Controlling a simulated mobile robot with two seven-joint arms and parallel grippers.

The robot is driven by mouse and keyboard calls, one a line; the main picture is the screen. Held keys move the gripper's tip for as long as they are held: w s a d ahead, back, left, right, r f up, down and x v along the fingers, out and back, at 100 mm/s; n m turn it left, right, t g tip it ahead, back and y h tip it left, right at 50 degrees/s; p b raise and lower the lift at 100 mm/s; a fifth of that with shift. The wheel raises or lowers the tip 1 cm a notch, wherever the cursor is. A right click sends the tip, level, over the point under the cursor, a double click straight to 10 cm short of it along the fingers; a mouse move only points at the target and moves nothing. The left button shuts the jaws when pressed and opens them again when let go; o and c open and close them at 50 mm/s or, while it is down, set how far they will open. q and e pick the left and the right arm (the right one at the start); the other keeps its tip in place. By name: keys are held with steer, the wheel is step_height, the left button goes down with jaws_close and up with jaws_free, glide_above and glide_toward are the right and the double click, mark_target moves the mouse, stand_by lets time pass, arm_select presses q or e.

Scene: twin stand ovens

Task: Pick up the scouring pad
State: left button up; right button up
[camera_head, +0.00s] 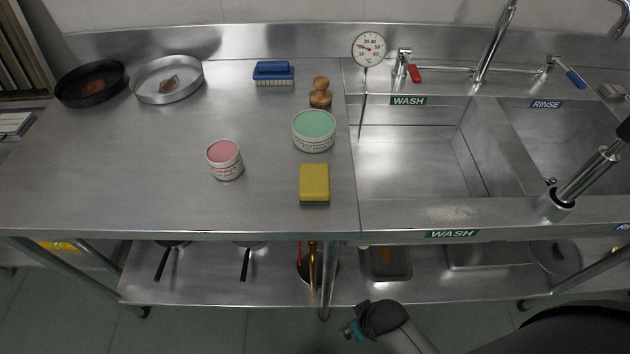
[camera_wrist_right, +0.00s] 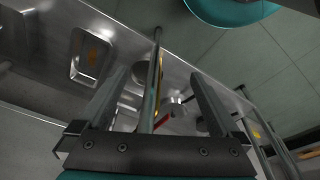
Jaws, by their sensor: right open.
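The scouring pad (camera_head: 314,184), a yellow block with a green underside, lies flat on the steel counter near its front edge, left of the wash sink. My right gripper (camera_head: 350,331) is low in front of the counter, below its edge and well apart from the pad. In the right wrist view my right gripper (camera_wrist_right: 158,88) has its two fingers spread, with nothing held between them. The pad does not show clearly in that view. My left gripper is not in view.
A green-topped tub (camera_head: 314,130) stands just behind the pad, and a pink-topped tub (camera_head: 225,159) stands to its left. A wooden brush (camera_head: 320,93), a blue brush (camera_head: 273,73) and two round pans lie farther back. The front left counter is clear.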

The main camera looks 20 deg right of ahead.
steer(key=w+a+r+n+t+y+p, duration=0.1)
steer(key=w+r, duration=0.2)
steer(key=r, duration=0.8)
steer(key=w+a+r+n+p, duration=0.1)
steer(key=w+a+r, duration=0.15)
steer(key=r, duration=0.85)
steer(key=w+a+r+n+y, duration=0.2)
steer(key=w+a+r+n, duration=0.6)
steer(key=n, duration=0.7)
steer(key=n+g+h, duration=0.2)
steer(key=n+h, duration=0.2)
steer(key=n, duration=1)
glide_toward(315, 178)
steer(key=f, duration=0.1)
steer(key=f+b, duration=0.1)
steer(key=f, duration=0.1)
steer(key=f+b, duration=0.1)
steer(key=f, duration=0.1)
steer(key=shift+w, duration=0.25)
steer(key=f, duration=0.1)
steer(key=f+b, duration=0.1)
steer(key=f, duration=0.3)
steer(key=shift+w+d, duration=0.3)
steer(key=shift+w, duration=0.1)
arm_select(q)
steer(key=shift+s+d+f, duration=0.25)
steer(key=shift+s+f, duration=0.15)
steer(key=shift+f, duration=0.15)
